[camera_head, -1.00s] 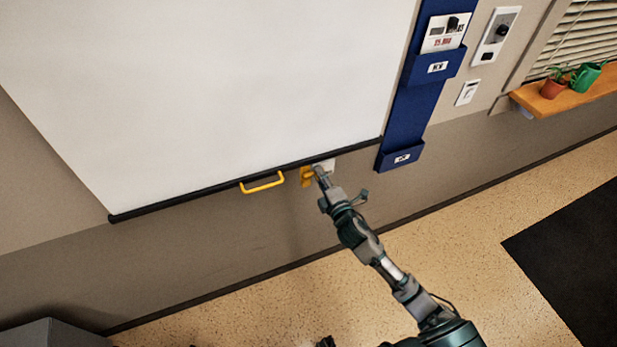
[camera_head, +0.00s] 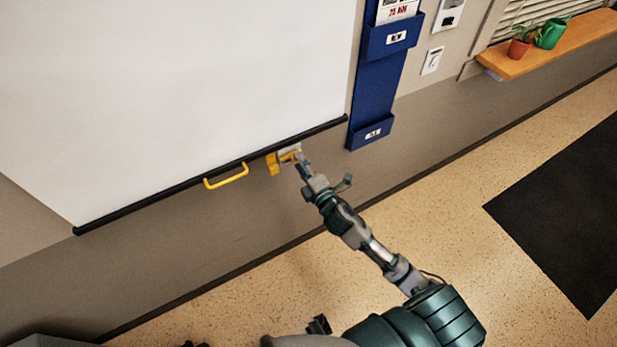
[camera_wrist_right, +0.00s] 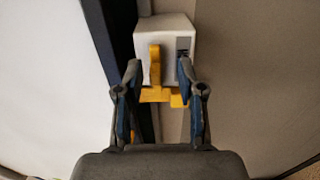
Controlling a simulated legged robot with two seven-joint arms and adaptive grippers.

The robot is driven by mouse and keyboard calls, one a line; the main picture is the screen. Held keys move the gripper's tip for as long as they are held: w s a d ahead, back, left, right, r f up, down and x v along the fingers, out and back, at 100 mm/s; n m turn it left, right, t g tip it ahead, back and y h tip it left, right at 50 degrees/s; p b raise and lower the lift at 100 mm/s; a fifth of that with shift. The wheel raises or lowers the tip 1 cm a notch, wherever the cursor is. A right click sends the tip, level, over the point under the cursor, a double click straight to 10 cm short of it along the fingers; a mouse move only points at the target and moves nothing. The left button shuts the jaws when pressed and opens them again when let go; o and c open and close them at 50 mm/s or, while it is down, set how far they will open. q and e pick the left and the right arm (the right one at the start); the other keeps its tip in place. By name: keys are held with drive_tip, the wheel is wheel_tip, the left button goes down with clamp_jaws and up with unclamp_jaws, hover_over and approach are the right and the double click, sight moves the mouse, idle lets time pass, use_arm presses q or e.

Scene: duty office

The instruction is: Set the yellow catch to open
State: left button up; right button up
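The yellow catch (camera_head: 272,164) sits at the lower edge of the white screen, to the right of a yellow handle (camera_head: 227,177). In the right wrist view the catch (camera_wrist_right: 155,66) has an upright yellow bar and a crosswise yellow part below, in front of a white box (camera_wrist_right: 178,32). My right gripper (camera_head: 299,158) is at the catch in the head view. In the wrist view my right gripper (camera_wrist_right: 158,68) is open, with one finger on each side of the upright bar and gaps showing beside it. Touching cannot be told. My left gripper is not clearly in view.
The white screen (camera_head: 190,80) has a dark bottom bar. A blue wall pocket rack (camera_head: 375,95) hangs to the right of it. A wooden shelf (camera_head: 550,50) holds a plant pot and a green watering can. The floor is clear around a dark mat (camera_head: 570,215).

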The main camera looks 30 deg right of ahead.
drive_tip(key=s, duration=0.9)
drive_tip(key=shift+s+a, duration=0.2)
drive_tip(key=shift+a, duration=0.2)
drive_tip(key=s+d+f+m+g+h, duration=0.1)
drive_tip(key=s+f+m+g, duration=0.2)
drive_tip(key=f, duration=0.9)
drive_tip(key=s+f+m+g, duration=0.2)
drive_tip(key=f+m+g, duration=0.1)
drive_tip(key=f, duration=0.8)
drive_tip(key=s+d+f+m+g+h, duration=0.1)
drive_tip(key=s+f+m+g, duration=0.25)
drive_tip(key=f, duration=0.85)
drive_tip(key=s+a+f+m+g, duration=0.3)
drive_tip(key=s+f, duration=0.6)
drive_tip(key=s, duration=0.1)
drive_tip(key=s+a+f+m+g+y, duration=0.1)
drive_tip(key=s+a+f+m+g, duration=0.2)
drive_tip(key=s+f, duration=0.6)
drive_tip(key=shift+s+m+g+y, duration=0.35)
drive_tip(key=shift+s+g, duration=0.1)
drive_tip(key=shift+s, duration=0.6)
